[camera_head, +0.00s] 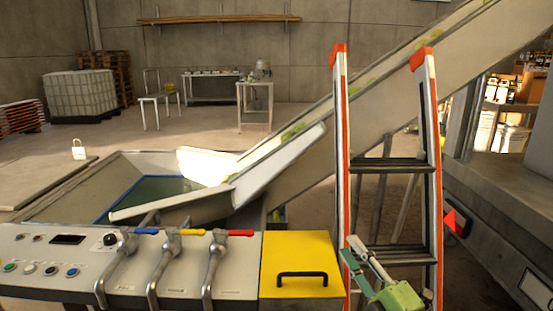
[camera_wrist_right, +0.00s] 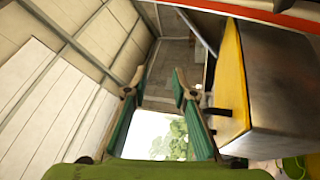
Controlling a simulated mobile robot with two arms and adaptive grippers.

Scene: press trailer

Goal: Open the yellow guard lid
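The yellow guard lid (camera_head: 300,257) lies shut over the right end of the control console, with a black bar handle (camera_head: 302,276) near its front edge. In the right wrist view the lid (camera_wrist_right: 233,75) shows edge-on at the right, with its dark handle (camera_wrist_right: 219,111) sticking out toward the fingers. My right gripper (camera_head: 356,251) is to the right of the lid in the head view, in front of the ladder. My left gripper is not in view.
The orange-and-white stepladder (camera_head: 429,130) stands right behind my right gripper. Three levers, with blue, yellow and red grips, rise from the console (camera_head: 75,275) left of the lid. A hopper (camera_head: 60,200) and sloping conveyor (camera_head: 300,165) lie behind.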

